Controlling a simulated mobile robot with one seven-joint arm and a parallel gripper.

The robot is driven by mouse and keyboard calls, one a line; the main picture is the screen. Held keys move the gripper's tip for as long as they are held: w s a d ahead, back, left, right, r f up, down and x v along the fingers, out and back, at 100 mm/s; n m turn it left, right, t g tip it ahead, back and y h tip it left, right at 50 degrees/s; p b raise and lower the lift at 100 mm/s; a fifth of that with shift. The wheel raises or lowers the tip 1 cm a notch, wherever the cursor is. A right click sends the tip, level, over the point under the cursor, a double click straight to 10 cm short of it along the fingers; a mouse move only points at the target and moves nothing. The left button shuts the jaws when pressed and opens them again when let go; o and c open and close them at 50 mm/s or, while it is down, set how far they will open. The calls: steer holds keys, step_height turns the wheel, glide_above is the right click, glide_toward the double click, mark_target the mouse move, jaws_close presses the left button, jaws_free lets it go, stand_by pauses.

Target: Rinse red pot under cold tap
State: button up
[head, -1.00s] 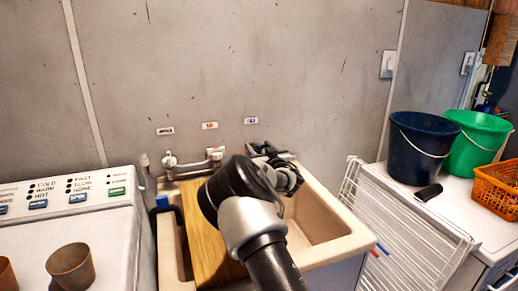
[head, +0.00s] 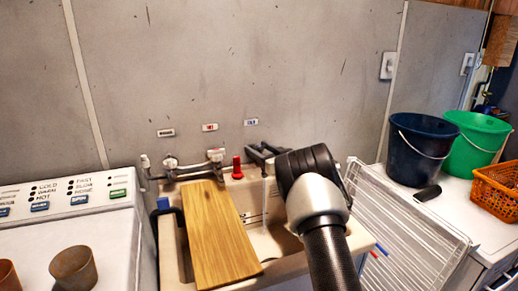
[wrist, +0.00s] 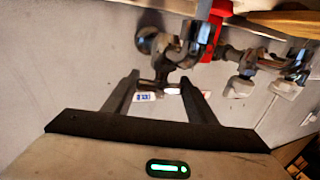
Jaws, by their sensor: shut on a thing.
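My gripper (head: 258,152) is at the right-hand tap behind the sink, under the cold label (head: 251,121). In the wrist view its two fingers (wrist: 160,77) are on either side of the metal cold tap handle (wrist: 162,86), shut on it. A thin pale streak (head: 265,190) below the tap looks like running water. A reddish pot (head: 6,275) is cut off at the left edge, on the washing machine. A browner pot (head: 72,267) stands beside it. A small red upright fitting (head: 237,168) is left of my gripper; it also shows in the wrist view (wrist: 213,32).
A wooden board (head: 215,235) lies across the left part of the sink (head: 350,240). The hot tap (head: 170,162) is at the left. A white wire rack (head: 400,215) leans right of the sink. Dark (head: 418,150) and green (head: 477,145) buckets stand beyond it.

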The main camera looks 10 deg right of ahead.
steer(key=shift+f, duration=0.15)
steer(key=o, duration=1.1)
steer(key=shift+c, duration=0.2)
steer(key=shift+d, duration=0.1)
steer(key=p+v, duration=0.1)
steer(key=v, duration=1.6)
steer(key=shift+s, duration=0.2)
steer(key=shift+d, duration=0.1)
